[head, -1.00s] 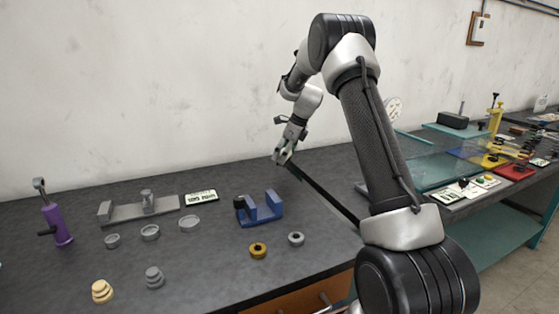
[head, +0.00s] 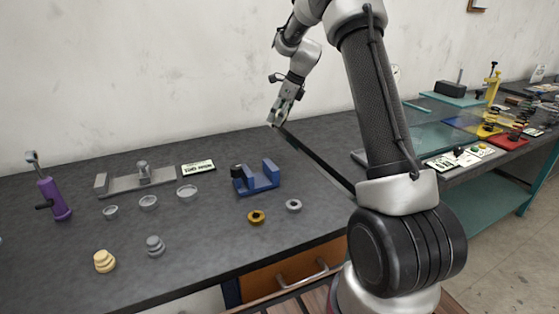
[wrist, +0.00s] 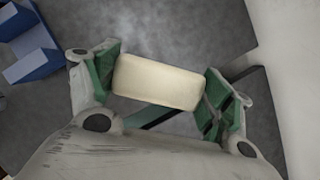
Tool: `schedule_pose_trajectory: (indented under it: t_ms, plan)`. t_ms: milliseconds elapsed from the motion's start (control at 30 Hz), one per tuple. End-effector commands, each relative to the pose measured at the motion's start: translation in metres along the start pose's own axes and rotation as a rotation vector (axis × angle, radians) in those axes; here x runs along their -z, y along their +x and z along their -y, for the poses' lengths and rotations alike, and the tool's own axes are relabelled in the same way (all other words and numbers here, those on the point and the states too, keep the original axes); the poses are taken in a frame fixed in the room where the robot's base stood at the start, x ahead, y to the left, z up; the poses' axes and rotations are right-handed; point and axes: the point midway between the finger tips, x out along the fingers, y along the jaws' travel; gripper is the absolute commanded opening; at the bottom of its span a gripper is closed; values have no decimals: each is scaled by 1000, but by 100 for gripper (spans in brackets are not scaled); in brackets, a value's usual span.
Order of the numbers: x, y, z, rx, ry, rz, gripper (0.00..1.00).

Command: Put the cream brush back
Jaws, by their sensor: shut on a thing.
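The cream brush (wrist: 157,81) shows in the wrist view as a pale, rounded block between the two green-padded fingers. My gripper (wrist: 160,86) is shut on it, one finger at each end. In the head view my gripper (head: 279,117) is above the back of the dark bench, near the wall, behind and slightly right of the blue holder (head: 258,180). The brush cannot be made out in the head view. The wrist view shows the grey bench top below it, with the blue holder (wrist: 30,50) at upper left.
The bench holds a purple tool (head: 55,200), a grey fixture (head: 135,181), a label card (head: 198,167), several grey rings and a brass ring (head: 256,217).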

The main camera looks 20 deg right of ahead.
Motion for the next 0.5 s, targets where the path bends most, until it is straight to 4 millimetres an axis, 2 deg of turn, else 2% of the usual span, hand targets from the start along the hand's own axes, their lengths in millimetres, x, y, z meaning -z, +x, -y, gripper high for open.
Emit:
schedule_pose_trajectory:
  t_ms: [100, 300, 400, 500]
  plan:
    - [10, -11, -34, -64, -127, -18, 58]
    - [37, -16, -90, -215, -445, -29, 58]
    - [45, -14, -105, -272, -573, -19, 58]
    - [48, -12, -109, -293, -654, -7, 58]
